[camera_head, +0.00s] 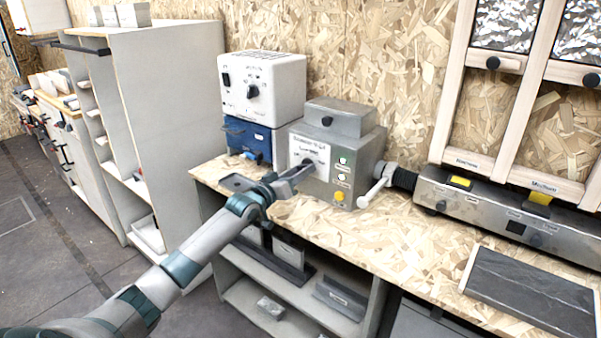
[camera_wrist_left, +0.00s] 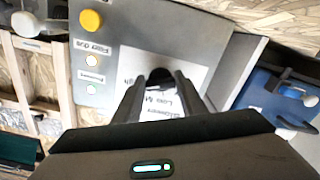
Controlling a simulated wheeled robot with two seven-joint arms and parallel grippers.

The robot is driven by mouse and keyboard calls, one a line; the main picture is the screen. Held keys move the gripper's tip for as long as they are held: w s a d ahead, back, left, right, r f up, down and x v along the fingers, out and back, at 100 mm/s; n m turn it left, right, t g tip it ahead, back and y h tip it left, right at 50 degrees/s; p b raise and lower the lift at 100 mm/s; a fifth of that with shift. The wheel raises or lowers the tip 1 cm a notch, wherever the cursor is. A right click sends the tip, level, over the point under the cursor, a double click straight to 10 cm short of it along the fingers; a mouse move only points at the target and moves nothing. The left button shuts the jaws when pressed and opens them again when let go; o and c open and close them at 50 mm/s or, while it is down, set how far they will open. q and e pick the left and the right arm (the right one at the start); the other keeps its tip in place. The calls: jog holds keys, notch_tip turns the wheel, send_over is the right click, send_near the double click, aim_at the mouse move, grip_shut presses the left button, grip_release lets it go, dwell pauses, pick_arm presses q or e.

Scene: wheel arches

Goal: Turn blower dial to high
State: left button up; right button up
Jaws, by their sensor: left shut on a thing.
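The grey metal blower box (camera_head: 332,150) stands on the workbench, with a white label plate on its front. My left gripper (camera_head: 300,170) reaches it from the front left, its fingers against that plate. In the left wrist view the fingers (camera_wrist_left: 160,88) are closed around the dark blower dial (camera_wrist_left: 160,74), over the white plate (camera_wrist_left: 165,100) with partly covered lettering. The fingers hide much of the dial, and I cannot tell which setting it points to. My right gripper is not in view.
A yellow button (camera_head: 339,196) and small lights sit right of the plate. A white-handled lever (camera_head: 374,190) sticks out at the box's right. A white box (camera_head: 262,84) stands on a blue case (camera_head: 248,138) to the left. A dark slab (camera_head: 530,290) lies on the bench (camera_head: 400,238).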

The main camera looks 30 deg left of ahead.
pick_arm(q)
jog(key=shift+f, duration=0.15)
jog(key=o, duration=1.1)
jog(key=shift+c, duration=0.2)
jog(key=shift+s, duration=0.1)
jog(key=s+a+b, duration=0.1)
jog(key=s, duration=1.6)
jog(key=shift+a, duration=0.15)
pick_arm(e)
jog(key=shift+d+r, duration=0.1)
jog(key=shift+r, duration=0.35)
pick_arm(q)
jog(key=shift+s, duration=0.1)
